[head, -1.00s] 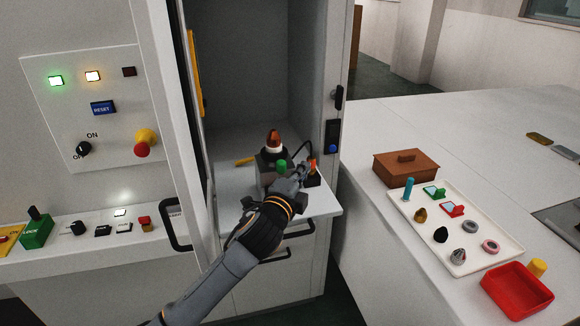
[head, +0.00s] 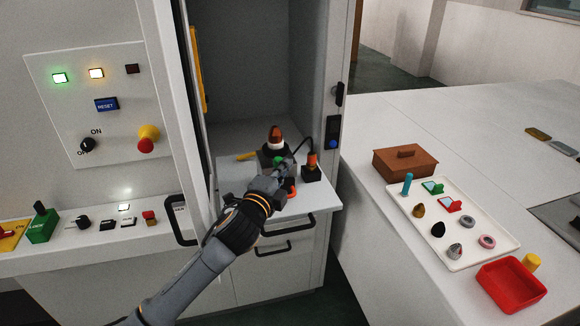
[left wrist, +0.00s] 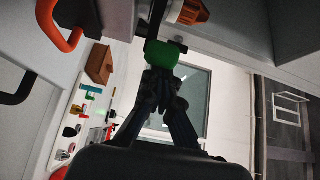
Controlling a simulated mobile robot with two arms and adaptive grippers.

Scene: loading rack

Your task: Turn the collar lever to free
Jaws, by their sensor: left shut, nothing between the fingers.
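In the head view a dark fixture with a white collar and an orange-brown top (head: 276,133) stands on the cabinet shelf. A green knob (head: 278,160), apparently the lever's end, shows at its front, partly hidden by my gripper. My left gripper (head: 284,168) is shut and empty beside the knob. In the left wrist view the green knob (left wrist: 162,55) is directly beyond the fingertips (left wrist: 165,78), on a dark bar. I cannot tell whether they touch. The lever's markings are not readable. My right gripper is not in view.
A black block with an orange top (head: 311,168) stands right of the fixture, with a black cable. An orange piece (head: 291,187) is close to my wrist. The open cabinet door (head: 181,120) is at left. A white tray (head: 470,257) of small parts and a red bin (head: 512,309) are at right.

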